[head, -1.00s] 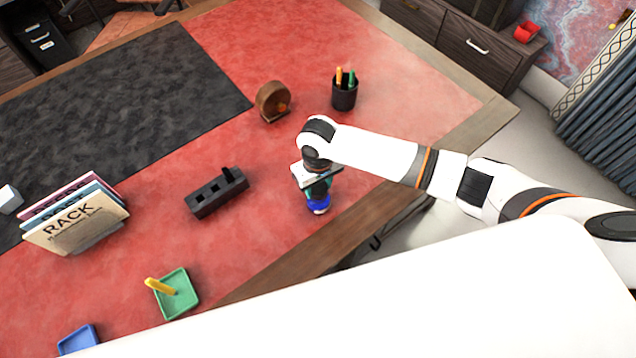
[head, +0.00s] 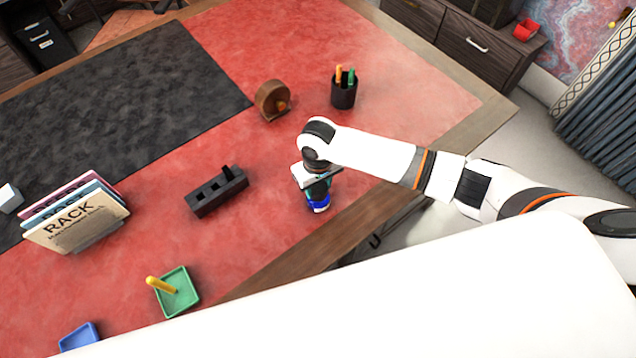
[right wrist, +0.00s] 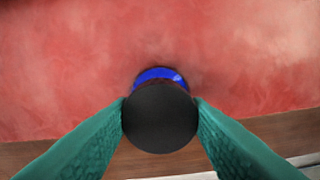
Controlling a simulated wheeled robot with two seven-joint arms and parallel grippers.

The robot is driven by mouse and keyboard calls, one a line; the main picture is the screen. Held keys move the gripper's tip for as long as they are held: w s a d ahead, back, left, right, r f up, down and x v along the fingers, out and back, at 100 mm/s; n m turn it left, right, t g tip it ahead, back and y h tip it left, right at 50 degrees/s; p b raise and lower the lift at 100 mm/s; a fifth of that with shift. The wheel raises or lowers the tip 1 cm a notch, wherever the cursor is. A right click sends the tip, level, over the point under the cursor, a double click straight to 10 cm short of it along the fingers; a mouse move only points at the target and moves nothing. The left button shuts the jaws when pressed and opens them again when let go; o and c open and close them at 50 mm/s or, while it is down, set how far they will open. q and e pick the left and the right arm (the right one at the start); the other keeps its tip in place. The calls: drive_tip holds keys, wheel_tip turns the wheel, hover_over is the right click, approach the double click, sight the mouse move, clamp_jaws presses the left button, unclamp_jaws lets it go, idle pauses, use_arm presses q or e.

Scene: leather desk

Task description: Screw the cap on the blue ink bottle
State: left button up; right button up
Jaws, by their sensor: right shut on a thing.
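The blue ink bottle (head: 319,205) stands on the red desk top near its front wooden edge, below my right gripper (head: 318,190). In the right wrist view the black round cap (right wrist: 160,118) sits between the two green fingers of my right gripper (right wrist: 160,112), which touch it on both sides. A blue rim of the bottle (right wrist: 160,74) shows just behind the cap, and the cap hides the rest. The cap is over the bottle; whether its thread is engaged cannot be told. My left gripper is not in view.
A black block with slots (head: 217,192) lies left of the bottle. A pen cup (head: 343,95) and a wooden tape-like holder (head: 271,101) stand behind. A green tray (head: 186,303), a blue tray (head: 78,338) and a file rack (head: 78,228) are at left. Desk around the bottle is clear.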

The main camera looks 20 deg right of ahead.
sight(318, 187)
drive_tip(key=shift+f+p, duration=0.35)
drive_tip(key=shift+p, duration=0.1)
idle(1.1)
drive_tip(key=o, duration=1)
drive_tip(key=shift+r, duration=0.15)
wheel_tip(318, 187, up, 12)
drive_tip(key=shift+f+b, duration=0.1)
drive_tip(key=shift+b, duration=0.45)
